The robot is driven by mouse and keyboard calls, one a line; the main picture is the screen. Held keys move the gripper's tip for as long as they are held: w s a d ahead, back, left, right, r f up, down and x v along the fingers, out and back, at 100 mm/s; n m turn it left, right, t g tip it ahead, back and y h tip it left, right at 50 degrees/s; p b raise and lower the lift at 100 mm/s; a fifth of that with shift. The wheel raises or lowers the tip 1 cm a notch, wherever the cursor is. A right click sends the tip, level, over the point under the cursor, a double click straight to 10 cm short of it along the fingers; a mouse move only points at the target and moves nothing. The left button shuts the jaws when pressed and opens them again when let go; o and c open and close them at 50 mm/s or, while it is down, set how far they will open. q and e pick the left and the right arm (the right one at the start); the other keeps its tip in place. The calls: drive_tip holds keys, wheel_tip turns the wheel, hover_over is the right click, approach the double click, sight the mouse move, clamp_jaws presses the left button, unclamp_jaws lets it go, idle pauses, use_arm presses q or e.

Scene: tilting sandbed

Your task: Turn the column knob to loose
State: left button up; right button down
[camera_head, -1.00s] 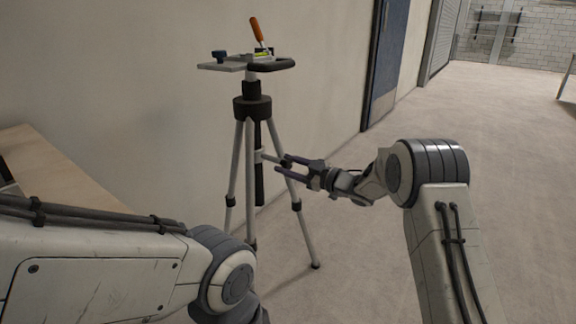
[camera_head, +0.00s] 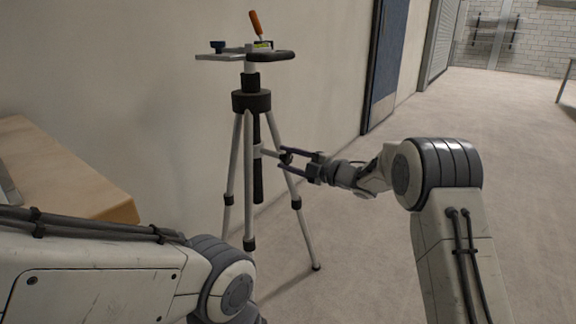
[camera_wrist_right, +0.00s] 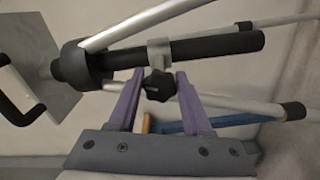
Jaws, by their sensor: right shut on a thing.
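A tripod (camera_head: 252,102) with light legs stands by the wall. Its black centre column (camera_head: 258,182) hangs down between the legs. A pale grey collar (camera_wrist_right: 159,52) surrounds the column and bears the black lobed column knob (camera_wrist_right: 158,85). My right gripper (camera_head: 284,160) reaches in from the right at the knob. In the right wrist view, the purple fingers of my right gripper (camera_wrist_right: 156,88) stand on either side of the knob, shut on it. Any loose or tight marking cannot be made out. My left arm shows at lower left, but its gripper is out of view.
The tripod's top plate (camera_head: 217,57) carries a blue knob (camera_head: 218,46) and an orange-handled tool (camera_head: 256,23). A slim tripod leg (camera_head: 297,211) runs close below my right gripper. A wooden table (camera_head: 70,175) is at left. Open floor (camera_head: 400,115) lies to the right.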

drive_tip(key=n+b, duration=0.3)
drive_tip(key=n, duration=0.1)
drive_tip(key=shift+n, duration=0.3)
idle(0.3)
drive_tip(key=shift+c, duration=1.8)
unclamp_jaws()
drive_tip(key=shift+s+d, duration=0.1)
drive_tip(key=p+v, duration=0.3)
drive_tip(key=v, duration=0.7)
drive_tip(key=shift+p, duration=0.3)
